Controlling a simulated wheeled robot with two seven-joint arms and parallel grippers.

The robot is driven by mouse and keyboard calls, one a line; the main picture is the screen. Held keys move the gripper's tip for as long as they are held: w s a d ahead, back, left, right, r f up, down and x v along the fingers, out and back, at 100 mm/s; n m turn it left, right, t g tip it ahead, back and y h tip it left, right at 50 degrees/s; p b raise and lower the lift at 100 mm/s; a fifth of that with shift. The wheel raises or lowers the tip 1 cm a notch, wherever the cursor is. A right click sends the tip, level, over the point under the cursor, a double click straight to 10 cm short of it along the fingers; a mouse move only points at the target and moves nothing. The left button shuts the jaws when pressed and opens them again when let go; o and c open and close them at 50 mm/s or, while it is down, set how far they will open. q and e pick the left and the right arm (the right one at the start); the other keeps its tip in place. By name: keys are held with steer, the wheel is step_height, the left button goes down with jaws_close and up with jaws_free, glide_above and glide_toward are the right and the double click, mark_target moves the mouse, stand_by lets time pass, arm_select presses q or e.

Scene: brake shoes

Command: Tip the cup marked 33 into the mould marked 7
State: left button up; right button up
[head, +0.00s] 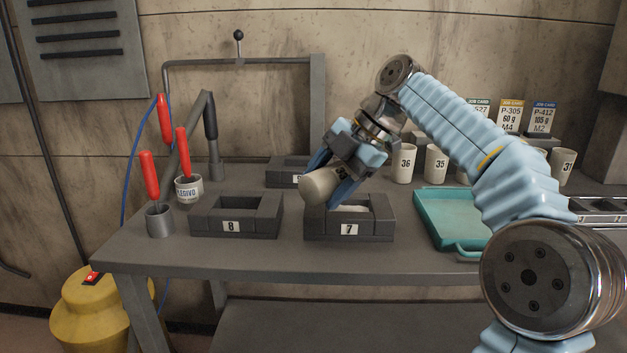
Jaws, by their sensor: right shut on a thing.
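My right gripper (334,172) is shut on a pale cup (319,186). The cup is tilted on its side, just above the mould marked 7 (349,229). No number on this cup faces the camera. The mould is a dark open box at the front of the bench, and some pale material (350,208) shows inside it. The gripper and cup hide the left part of the mould's opening. My left gripper is not in view.
The mould marked 8 (231,226) stands to the left, and another mould (284,172) stands behind. Cups marked 36 (403,163), 35 (436,164) and 31 (563,166) stand at the back right. A teal tray (428,222) lies right of mould 7. Red-handled tools stand at the left.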

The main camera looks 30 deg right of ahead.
mark_target(319, 172)
steer(key=h, duration=0.2)
steer(key=a+f+n+h, duration=0.1)
steer(key=h, duration=0.1)
steer(key=shift+s+a+t, duration=0.1)
steer(key=shift+s+t, duration=0.05)
steer(key=shift+t, duration=0.25)
steer(key=shift+a+n+h, duration=0.15)
steer(key=shift+n+h, duration=0.15)
steer(key=shift+h, duration=0.5)
steer(key=h+b, duration=0.1)
steer(key=t+h+b, duration=0.1)
steer(key=a+n+h+b, duration=0.1)
steer(key=shift+s+r+t+h+b, duration=0.1)
steer(key=shift+r+t+h+b, duration=0.2)
steer(key=shift+r+h+b, duration=0.1)
steer(key=shift+r+t+h+p, duration=0.3)
steer(key=shift+r+h+p, duration=0.3)
steer(key=shift+r+h, duration=0.25)
steer(key=shift+s+d+r+n+t+h+p, duration=0.15)
steer(key=shift+r+n+t+h, duration=0.15)
steer(key=shift+h, duration=0.3)
steer(key=shift+w+r+n+t+h+p, duration=0.1)
steer(key=shift+r+n+t+h+p, duration=0.1)
steer(key=shift+r+h, duration=0.25)
steer(key=h, duration=0.1)
steer(key=r+t+h, duration=0.1)
steer(key=shift+d+n+h, duration=0.15)
steer(key=shift+n+h, duration=0.25)
